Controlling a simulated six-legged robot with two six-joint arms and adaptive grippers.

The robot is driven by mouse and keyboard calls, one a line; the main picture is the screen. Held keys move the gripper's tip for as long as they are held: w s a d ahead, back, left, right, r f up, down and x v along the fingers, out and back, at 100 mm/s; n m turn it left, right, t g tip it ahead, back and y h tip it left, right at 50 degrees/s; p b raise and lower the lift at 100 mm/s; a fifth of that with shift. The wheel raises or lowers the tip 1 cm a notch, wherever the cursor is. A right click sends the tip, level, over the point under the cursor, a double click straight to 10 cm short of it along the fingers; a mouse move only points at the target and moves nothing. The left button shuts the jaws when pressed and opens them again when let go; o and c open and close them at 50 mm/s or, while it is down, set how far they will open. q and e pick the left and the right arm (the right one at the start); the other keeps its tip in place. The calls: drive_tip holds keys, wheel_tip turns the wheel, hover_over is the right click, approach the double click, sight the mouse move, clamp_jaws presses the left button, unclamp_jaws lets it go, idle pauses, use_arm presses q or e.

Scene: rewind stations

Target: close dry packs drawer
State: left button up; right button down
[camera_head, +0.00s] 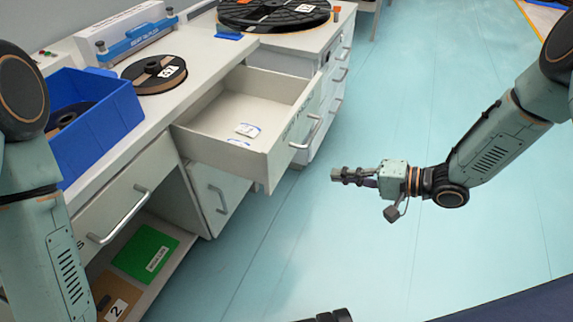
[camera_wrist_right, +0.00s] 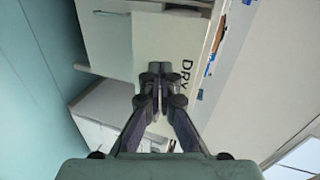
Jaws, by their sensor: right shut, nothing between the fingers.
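The dry packs drawer (camera_head: 222,147) is pulled well out of the white bench in the head view. Small white packs (camera_head: 247,130) lie inside it. Its front carries a bar handle (camera_head: 312,132) and lettering. In the right wrist view the drawer front (camera_wrist_right: 160,45) with "DRY" on it is ahead of the fingers. My right gripper (camera_head: 336,174) is shut and empty, right of and apart from the drawer front; its fingertips also show in the wrist view (camera_wrist_right: 154,80). A dark part at the bottom edge may be my left gripper (camera_head: 330,315); its fingers cannot be made out.
A blue bin (camera_head: 105,130), a labelled reel (camera_head: 155,73) and a large black reel (camera_head: 272,12) stand on the bench. A closed drawer (camera_head: 125,205) is at lower left, above a shelf with a green folder (camera_head: 146,252). The floor (camera_head: 400,100) right of the bench is clear.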

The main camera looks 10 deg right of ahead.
drive_tip(key=b, duration=0.5)
approach(276, 166)
drive_tip(key=shift+m, duration=0.3)
drive_tip(key=x, duration=0.5)
drive_tip(key=shift+a+f, duration=0.2)
drive_tip(key=shift+f, duration=0.1)
drive_tip(key=shift+w+a, duration=0.35)
drive_tip(key=shift+w+a, duration=0.1)
drive_tip(key=shift+a, duration=0.05)
